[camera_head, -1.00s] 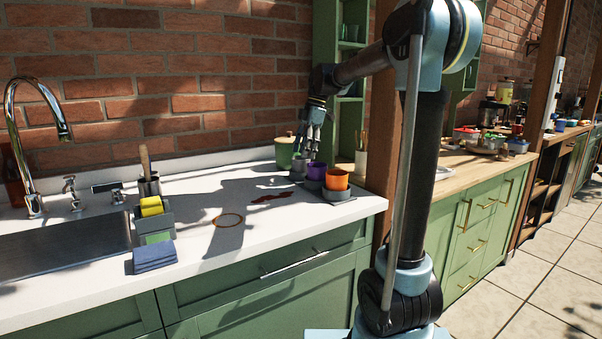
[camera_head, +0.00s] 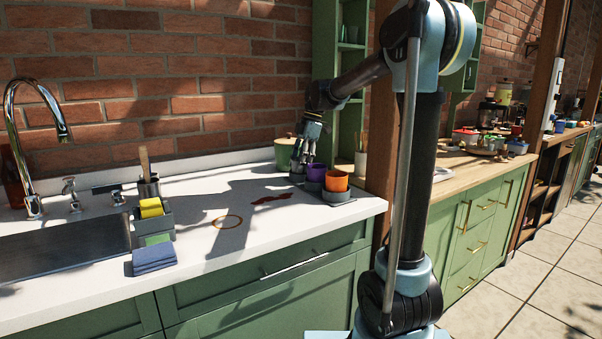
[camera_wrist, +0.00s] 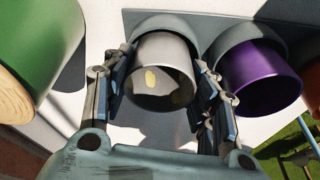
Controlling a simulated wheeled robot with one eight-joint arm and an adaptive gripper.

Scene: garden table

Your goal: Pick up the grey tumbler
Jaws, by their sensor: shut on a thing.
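The grey tumbler (camera_wrist: 165,72) is in the middle of the wrist view, its open mouth towards the camera and a small yellowish spot inside. My gripper (camera_wrist: 162,95) has one finger on each side of it and is shut on it. The tumbler is at a grey holder (camera_wrist: 215,20); I cannot tell whether it is lifted at all. In the head view my gripper (camera_head: 301,168) is low at the back of the counter, left of the cups, and mostly hides the tumbler.
A purple cup (camera_head: 316,172) stands close to the right of my gripper, and an orange cup (camera_head: 336,181) is beyond it. A green canister with a wooden lid (camera_head: 284,152) is close on the left. Open counter with a dark red stain (camera_head: 271,199) lies in front.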

